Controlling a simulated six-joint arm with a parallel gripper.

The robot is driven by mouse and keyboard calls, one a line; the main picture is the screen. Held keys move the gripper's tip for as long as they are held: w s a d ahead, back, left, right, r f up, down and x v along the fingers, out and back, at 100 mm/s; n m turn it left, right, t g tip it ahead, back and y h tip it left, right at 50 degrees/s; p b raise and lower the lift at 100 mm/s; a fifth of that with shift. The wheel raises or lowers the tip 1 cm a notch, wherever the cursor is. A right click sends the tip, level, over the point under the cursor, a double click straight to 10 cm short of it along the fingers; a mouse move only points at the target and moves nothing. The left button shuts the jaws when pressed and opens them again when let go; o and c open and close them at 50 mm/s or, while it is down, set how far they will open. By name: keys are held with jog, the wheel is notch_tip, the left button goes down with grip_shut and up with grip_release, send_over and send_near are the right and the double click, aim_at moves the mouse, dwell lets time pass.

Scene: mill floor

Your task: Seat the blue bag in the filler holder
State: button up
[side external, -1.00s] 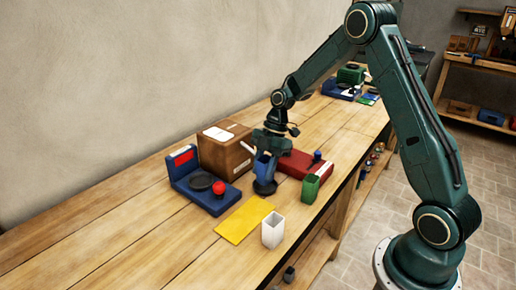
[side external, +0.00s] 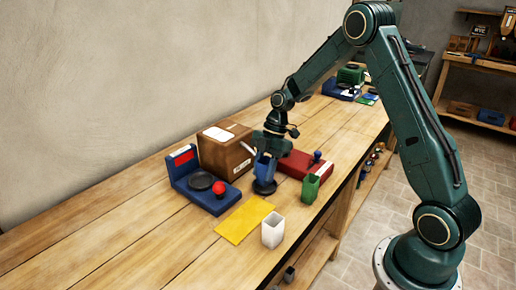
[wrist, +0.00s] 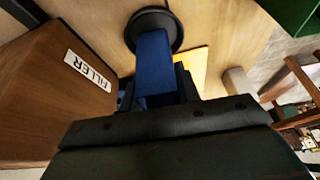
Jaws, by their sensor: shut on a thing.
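The blue bag (side external: 264,168) is upright in my gripper (side external: 267,153), which is shut on it. In the wrist view the bag (wrist: 153,65) runs from between the jaws to a round black holder (wrist: 174,32). The holder also shows in the side view (side external: 264,188), under the bag's lower end. The bag's foot meets the holder within its rim. I cannot tell how deep it sits. A brown box (side external: 222,156) stands just left of the bag; its label in the wrist view reads FILLER (wrist: 88,70).
A blue scale-like device (side external: 207,199) with a dark plate and red knob stands at left. A yellow sheet (side external: 243,219) and a white open container (side external: 272,230) are in front. A green container (side external: 310,188) and a red case (side external: 296,165) stand close on the right.

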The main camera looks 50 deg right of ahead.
jog(key=shift+f, duration=0.6)
jog(key=o, duration=0.7)
jog(key=shift+o, duration=0.2)
jog(key=v, duration=1.1)
dwell(0.8)
dwell(0.4)
